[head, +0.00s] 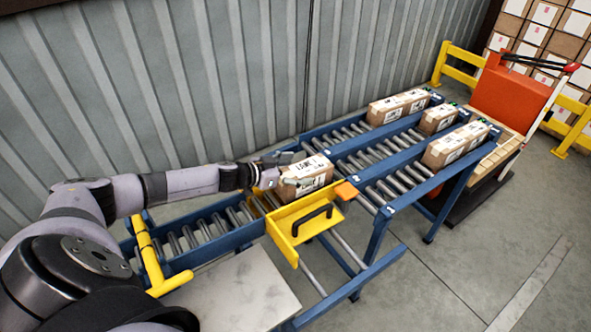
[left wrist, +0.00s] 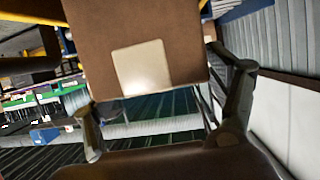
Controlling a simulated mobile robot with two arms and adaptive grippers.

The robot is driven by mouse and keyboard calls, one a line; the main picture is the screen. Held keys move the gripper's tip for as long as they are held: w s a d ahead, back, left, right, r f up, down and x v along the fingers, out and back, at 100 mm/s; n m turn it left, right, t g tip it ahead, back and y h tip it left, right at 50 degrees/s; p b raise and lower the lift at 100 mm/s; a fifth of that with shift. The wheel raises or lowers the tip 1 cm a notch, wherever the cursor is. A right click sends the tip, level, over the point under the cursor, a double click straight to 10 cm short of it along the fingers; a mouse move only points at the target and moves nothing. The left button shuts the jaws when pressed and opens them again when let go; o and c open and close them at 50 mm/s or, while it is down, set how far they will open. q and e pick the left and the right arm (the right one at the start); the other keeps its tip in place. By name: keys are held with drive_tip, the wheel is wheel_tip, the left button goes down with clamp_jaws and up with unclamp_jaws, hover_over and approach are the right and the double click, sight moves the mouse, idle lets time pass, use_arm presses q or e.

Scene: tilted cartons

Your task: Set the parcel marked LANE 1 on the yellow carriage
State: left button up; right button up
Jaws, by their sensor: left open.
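The parcel (head: 312,169), a brown carton with a white label that seems to read LANE 1, sits at the yellow carriage (head: 284,236), behind its black handle. It appears to rest on the carriage rollers, though its underside is hidden. My left gripper (head: 286,171) is at the parcel's left end, its fingers open. In the left wrist view the parcel (left wrist: 105,70) fills the space ahead between the spread fingers, with a pale square on its face. I cannot tell whether the fingers touch it. My right gripper is not in view.
Blue roller lanes (head: 378,158) run to the back right, with several other cartons (head: 398,106) at their far ends. A roller conveyor (head: 205,232) with a yellow bar (head: 150,255) lies left of the carriage. An orange machine (head: 508,98) stands beyond the lanes. The floor at right is clear.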

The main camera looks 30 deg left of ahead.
use_arm(q)
drive_tip(key=shift+r, duration=0.1)
drive_tip(key=shift+r, duration=0.35)
drive_tip(key=v, duration=1.2)
drive_tip(key=shift+r, duration=0.2)
drive_tip(key=shift+d, duration=0.1)
